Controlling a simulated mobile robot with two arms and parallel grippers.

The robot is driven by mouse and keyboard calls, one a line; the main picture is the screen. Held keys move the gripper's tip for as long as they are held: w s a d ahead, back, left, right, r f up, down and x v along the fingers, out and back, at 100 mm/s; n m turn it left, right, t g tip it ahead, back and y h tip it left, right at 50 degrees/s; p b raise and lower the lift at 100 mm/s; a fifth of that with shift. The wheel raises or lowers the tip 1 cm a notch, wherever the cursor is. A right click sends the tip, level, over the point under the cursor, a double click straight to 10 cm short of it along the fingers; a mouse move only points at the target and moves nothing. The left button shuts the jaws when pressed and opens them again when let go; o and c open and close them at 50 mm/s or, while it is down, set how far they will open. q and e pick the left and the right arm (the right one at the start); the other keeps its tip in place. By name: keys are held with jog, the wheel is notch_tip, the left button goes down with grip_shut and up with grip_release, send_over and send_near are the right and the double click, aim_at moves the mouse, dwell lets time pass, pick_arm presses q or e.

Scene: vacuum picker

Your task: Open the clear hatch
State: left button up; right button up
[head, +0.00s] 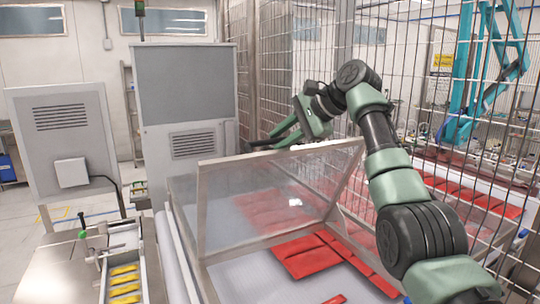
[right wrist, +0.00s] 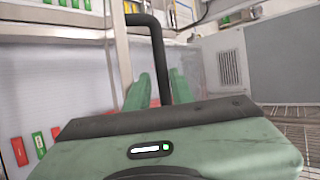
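The clear hatch (head: 262,190), a see-through panel in a pale metal frame, is raised at a tilt over the bin in the head view. My right arm reaches over from the right, and my right gripper (head: 283,133) is at the hatch's upper edge. In the right wrist view, a bent black handle (right wrist: 161,45) on a metal frame runs down by the green fingers of my right gripper (right wrist: 160,88). The fingers stand apart around or beside it; I cannot tell whether they grip it. My left gripper is not in view.
Red flat packs (head: 305,257) lie in the bin under the hatch. A grey cabinet (head: 187,85) stands behind at the left, with a smaller panel (head: 62,130) beside it. A wire fence (head: 415,110) is behind my right arm. Yellow packs (head: 125,280) sit at the lower left.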

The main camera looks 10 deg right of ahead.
jog(key=shift+v, duration=0.9)
jog(key=shift+d+r+p, duration=0.15)
jog(key=shift+r+p, duration=0.25)
jog(key=shift+r, duration=0.2)
jog(key=shift+s+d+r+p, duration=0.1)
jog(key=shift+d+r+p, duration=0.35)
jog(key=shift+r+p, duration=0.35)
jog(key=shift+s+d+r+p, duration=0.1)
jog(key=shift+d+r+p, duration=0.2)
jog(key=shift+r, duration=0.2)
jog(key=shift+d+r+p, duration=0.15)
jog(key=shift+r+p, duration=0.2)
jog(key=shift+r, duration=0.2)
jog(key=shift+d+r+p, duration=0.25)
jog(key=shift+r+p, duration=0.1)
jog(key=shift+r, duration=0.15)
jog(key=shift+d+r, duration=0.15)
jog(key=shift+r, duration=0.05)
jog(key=shift+s+d+r, duration=0.1)
jog(key=shift+d+r, duration=0.1)
jog(key=shift+r, duration=0.25)
jog(key=shift+s+d+r, duration=0.1)
jog(key=shift+d+r, duration=0.15)
jog(key=shift+r, duration=0.25)
jog(key=shift+w, duration=0.1)
